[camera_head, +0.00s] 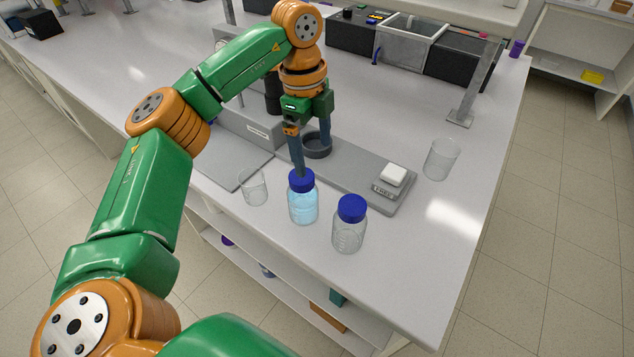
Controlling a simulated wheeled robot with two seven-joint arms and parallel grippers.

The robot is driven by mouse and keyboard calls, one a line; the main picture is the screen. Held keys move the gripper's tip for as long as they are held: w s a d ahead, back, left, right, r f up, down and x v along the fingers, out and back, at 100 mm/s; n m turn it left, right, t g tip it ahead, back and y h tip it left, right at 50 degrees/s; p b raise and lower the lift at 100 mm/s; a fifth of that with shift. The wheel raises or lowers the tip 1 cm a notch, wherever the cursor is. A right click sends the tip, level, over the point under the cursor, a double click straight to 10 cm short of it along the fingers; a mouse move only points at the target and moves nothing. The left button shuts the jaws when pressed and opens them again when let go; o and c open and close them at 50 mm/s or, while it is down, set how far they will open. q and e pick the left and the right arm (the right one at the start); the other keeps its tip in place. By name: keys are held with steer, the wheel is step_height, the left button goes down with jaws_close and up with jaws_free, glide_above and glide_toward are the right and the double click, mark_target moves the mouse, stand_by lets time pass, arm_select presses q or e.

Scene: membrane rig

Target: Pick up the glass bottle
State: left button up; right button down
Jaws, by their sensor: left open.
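Two glass bottles with blue caps stand upright near the front edge of the white bench. One bottle (303,206) holds pale blue liquid. The other bottle (349,236), to its right and nearer, is clear and looks empty. My left gripper (312,160) points down, open, with nothing visible between its fingers. One fingertip overlaps the top of the blue-liquid bottle's cap in the picture; I cannot tell whether it touches. The other finger hangs farther back, over a dark ring on the rig. My right gripper is not in view.
A glass beaker (252,188) stands left of the bottles, another beaker (440,159) to the right. Behind the bottles lies a grey rig base (350,170) with a small scale (391,181). A metal post (474,85) rises behind. The bench's right front is clear.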

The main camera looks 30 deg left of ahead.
mark_target(302, 188)
arm_select(q)
steer(key=shift+n+y, duration=0.5)
steer(key=shift+n, duration=0.1)
steer(key=a+f+b, duration=0.1)
steer(key=f, duration=0.1)
steer(key=a+f+b, duration=0.1)
steer(key=f, duration=0.1)
steer(key=a+f+b, duration=0.1)
steer(key=b, duration=0.1)
steer(key=shift+s+f, duration=0.25)
steer(key=shift+f, duration=0.15)
steer(key=shift+s+f, duration=0.1)
steer(key=shift+s, duration=0.1)
steer(key=shift+s+d+f, duration=0.1)
steer(key=shift+s+d, duration=0.05)
steer(key=shift+s, duration=0.1)
steer(key=f+p, duration=0.1)
steer(key=f, duration=0.1)
steer(key=f+p, duration=0.1)
steer(key=f, duration=0.2)
steer(key=shift+w+d+f+p, duration=0.1)
steer(key=shift+w+f+p, duration=0.1)
steer(key=shift+f+p, duration=0.15)
steer(key=shift+f, duration=0.2)
steer(key=shift+d, duration=0.1)
steer(key=c, duration=0.4)
jaws_close()
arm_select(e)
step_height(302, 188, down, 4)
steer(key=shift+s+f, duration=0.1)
